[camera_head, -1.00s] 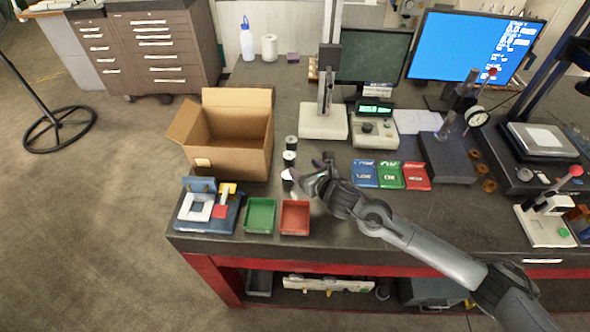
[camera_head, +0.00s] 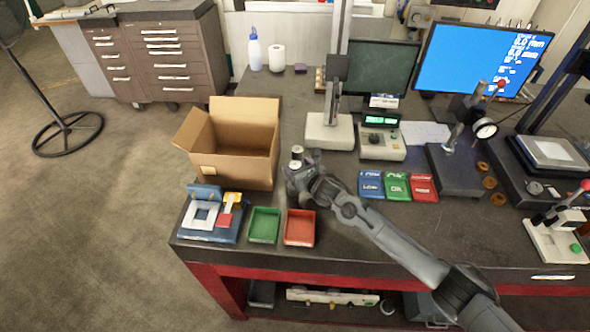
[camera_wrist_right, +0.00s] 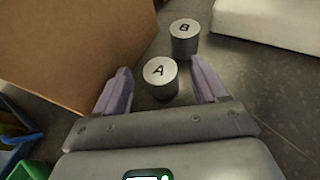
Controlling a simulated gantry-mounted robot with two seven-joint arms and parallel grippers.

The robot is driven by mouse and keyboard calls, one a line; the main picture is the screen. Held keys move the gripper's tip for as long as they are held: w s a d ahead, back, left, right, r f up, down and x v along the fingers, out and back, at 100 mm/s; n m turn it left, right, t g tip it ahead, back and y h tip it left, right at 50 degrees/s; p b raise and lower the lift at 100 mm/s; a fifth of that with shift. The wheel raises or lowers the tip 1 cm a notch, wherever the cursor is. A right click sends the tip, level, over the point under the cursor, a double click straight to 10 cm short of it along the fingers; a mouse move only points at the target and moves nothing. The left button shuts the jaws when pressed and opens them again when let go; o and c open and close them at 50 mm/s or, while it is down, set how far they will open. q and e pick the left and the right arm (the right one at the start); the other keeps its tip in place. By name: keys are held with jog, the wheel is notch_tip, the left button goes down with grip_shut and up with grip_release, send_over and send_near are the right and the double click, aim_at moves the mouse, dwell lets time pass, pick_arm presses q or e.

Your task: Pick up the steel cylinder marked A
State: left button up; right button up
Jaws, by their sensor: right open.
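The steel cylinder marked A (camera_wrist_right: 160,78) stands upright on the dark bench, its lettered top facing up. In the right wrist view it sits between the two fingers of my right gripper (camera_wrist_right: 160,66), with space on both sides. The gripper is open and empty. The cylinder marked B (camera_wrist_right: 185,38) stands just beyond A. My left gripper is not in view.
The open cardboard box (camera_head: 236,163) stands close on the left. A green tray (camera_head: 264,226) and a red tray (camera_head: 299,229) lie at the front edge. The white stand base (camera_head: 328,132) is behind right.

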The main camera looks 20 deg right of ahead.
jog(key=shift+w+f, duration=0.25)
jog(key=shift+w, duration=0.2)
jog(key=shift+r, duration=0.1)
grip_shut()
